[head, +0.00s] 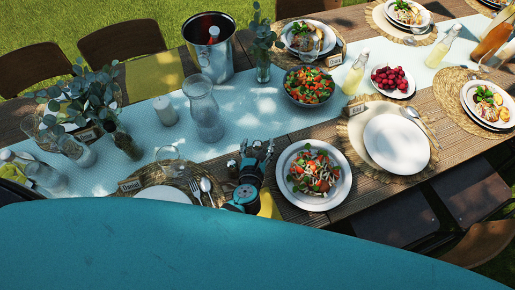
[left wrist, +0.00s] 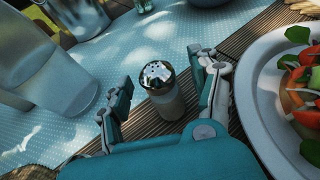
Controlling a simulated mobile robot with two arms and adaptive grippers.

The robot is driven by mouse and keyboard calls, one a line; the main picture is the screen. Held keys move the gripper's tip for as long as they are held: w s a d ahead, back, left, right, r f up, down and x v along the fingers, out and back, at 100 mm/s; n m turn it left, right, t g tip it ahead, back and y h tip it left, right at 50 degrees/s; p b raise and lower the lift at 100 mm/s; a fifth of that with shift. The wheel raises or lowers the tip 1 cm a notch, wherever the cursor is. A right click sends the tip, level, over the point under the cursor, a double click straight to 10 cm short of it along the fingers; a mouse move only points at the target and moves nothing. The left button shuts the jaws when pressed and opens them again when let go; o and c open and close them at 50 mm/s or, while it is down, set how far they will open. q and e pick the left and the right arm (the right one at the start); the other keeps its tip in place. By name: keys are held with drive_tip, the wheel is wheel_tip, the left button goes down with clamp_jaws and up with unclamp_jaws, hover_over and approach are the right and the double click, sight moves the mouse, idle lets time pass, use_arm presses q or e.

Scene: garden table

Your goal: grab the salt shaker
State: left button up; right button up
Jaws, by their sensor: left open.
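The salt shaker (left wrist: 166,100) has a shiny perforated metal cap and a clear body with pale contents. In the left wrist view it stands upright on the wooden table between the spread fingers of my left gripper (left wrist: 168,78). Gaps show between the shaker and both fingers. In the head view my left gripper (head: 257,150) is over the near part of the table, left of the salad plate, and the shaker is hard to make out there. My right gripper is not in view.
A salad plate (head: 292,184) is close to the right of my left gripper, and a glass carafe (head: 204,108) stands behind it to the left. A place setting with fork and spoon (head: 206,187) lies to the left. A salad bowl (head: 309,101) stands farther back.

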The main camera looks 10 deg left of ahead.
use_arm(q)
clamp_jaws()
idle(0.3)
drive_tip(key=shift+r, duration=0.15)
